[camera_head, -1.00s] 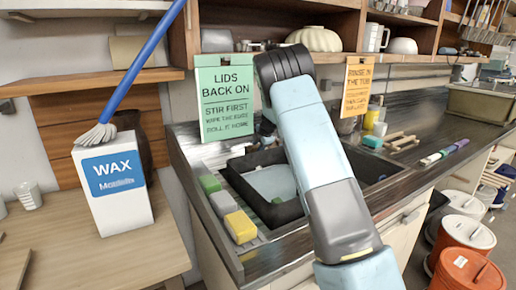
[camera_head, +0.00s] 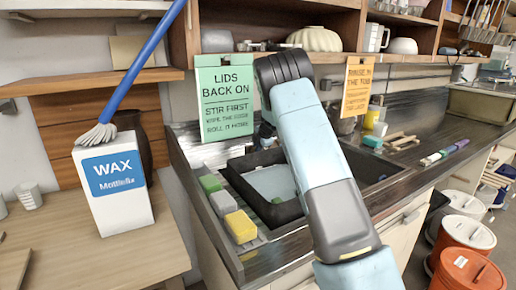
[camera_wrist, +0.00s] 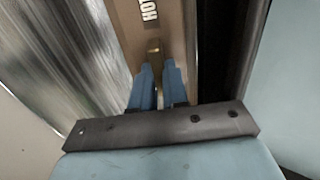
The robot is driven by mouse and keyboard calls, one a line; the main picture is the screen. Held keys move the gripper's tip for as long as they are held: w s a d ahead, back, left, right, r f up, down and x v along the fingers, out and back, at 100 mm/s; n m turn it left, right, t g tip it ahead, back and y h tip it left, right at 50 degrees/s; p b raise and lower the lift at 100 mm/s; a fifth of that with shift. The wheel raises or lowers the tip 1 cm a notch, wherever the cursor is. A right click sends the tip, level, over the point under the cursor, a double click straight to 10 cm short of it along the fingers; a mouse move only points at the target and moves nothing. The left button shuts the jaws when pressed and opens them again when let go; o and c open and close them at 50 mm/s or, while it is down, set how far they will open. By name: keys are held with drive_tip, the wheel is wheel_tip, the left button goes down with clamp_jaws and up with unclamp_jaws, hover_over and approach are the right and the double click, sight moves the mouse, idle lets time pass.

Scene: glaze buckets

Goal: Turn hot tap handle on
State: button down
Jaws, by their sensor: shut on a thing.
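In the wrist view, a narrow brass-coloured handle (camera_wrist: 154,47) stands below a white "HOT" label (camera_wrist: 149,10) on a tan panel. My gripper (camera_wrist: 157,72) has its two blue fingers close together at the near end of this handle, and it is shut on it. The fingertips hide part of the handle, so how far it is turned cannot be told. In the head view my arm reaches over the counter towards the back of the sink (camera_head: 238,182). It hides the gripper and the tap there.
A green sign (camera_head: 224,100) stands left of my arm and an orange sign (camera_head: 358,88) right of it. Sponges (camera_head: 240,226) line the sink's left side. Orange buckets (camera_head: 465,270) stand at right.

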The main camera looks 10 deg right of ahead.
drive_tip(key=shift+n, duration=0.3)
drive_tip(key=n, duration=0.6)
drive_tip(key=shift+s+d+f, duration=0.1)
drive_tip(key=shift+f, duration=0.05)
drive_tip(key=n, duration=0.7)
drive_tip(key=shift+d+f, duration=0.1)
drive_tip(key=shift+d, duration=0.05)
idle(0.6)
drive_tip(key=c, duration=1.1)
unclamp_jaws()
drive_tip(key=shift+c, duration=0.2)
drive_tip(key=shift+s+r, duration=0.1)
drive_tip(key=shift+r, duration=0.1)
drive_tip(key=v, duration=1.3)
drive_tip(key=shift+s, duration=0.2)
drive_tip(key=shift+r, duration=0.15)
